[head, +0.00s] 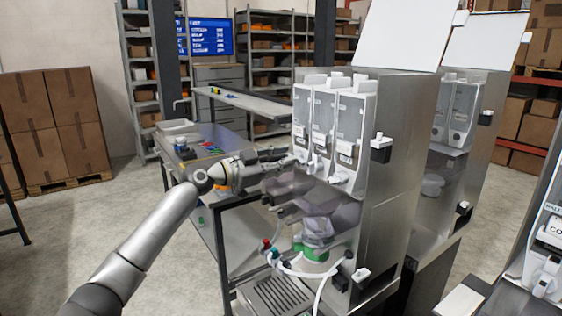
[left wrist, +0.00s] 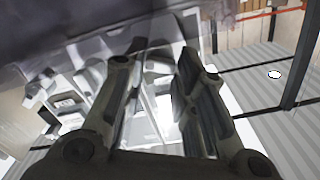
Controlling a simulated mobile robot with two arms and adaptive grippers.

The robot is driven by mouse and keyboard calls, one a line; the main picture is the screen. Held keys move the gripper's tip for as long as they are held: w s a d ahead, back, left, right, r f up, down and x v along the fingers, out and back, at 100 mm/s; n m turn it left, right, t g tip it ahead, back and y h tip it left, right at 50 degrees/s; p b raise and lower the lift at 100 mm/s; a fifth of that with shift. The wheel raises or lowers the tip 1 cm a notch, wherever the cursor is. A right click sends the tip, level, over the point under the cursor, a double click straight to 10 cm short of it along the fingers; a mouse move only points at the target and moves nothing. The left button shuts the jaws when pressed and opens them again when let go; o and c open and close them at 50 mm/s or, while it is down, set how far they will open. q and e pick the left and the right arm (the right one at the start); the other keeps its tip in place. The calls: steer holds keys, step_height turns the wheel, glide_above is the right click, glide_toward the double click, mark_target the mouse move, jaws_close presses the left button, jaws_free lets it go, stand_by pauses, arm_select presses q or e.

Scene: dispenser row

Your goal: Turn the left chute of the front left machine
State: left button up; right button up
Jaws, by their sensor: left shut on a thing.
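The front left machine (head: 385,160) is a steel cabinet with three clear white-framed dispensers on its front. The left chute (head: 300,152) is at the bottom of the leftmost dispenser, partly hidden by my gripper. My left gripper (head: 291,163) reaches in from the left and is at this chute, shut on it. In the left wrist view the two dark fingers (left wrist: 160,62) stand on either side of a pale part, with a gap between them lower down. The exact contact is too blurred to make out. My right gripper is not in view.
Below the chutes are a clear container on a green base (head: 314,252), hoses with red and green fittings, and a drip grate (head: 275,293). A second machine (head: 445,170) stands close to the right. A steel bench (head: 205,150) is behind my arm. Open floor lies left.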

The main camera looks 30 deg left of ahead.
arm_select(q)
steer(key=shift+n+p, duration=2.55)
steer(key=shift+n, duration=8.95)
steer(key=o, duration=0.8)
steer(key=shift+w, duration=0.1)
steer(key=shift+c, duration=0.2)
steer(key=shift+w, duration=0.1)
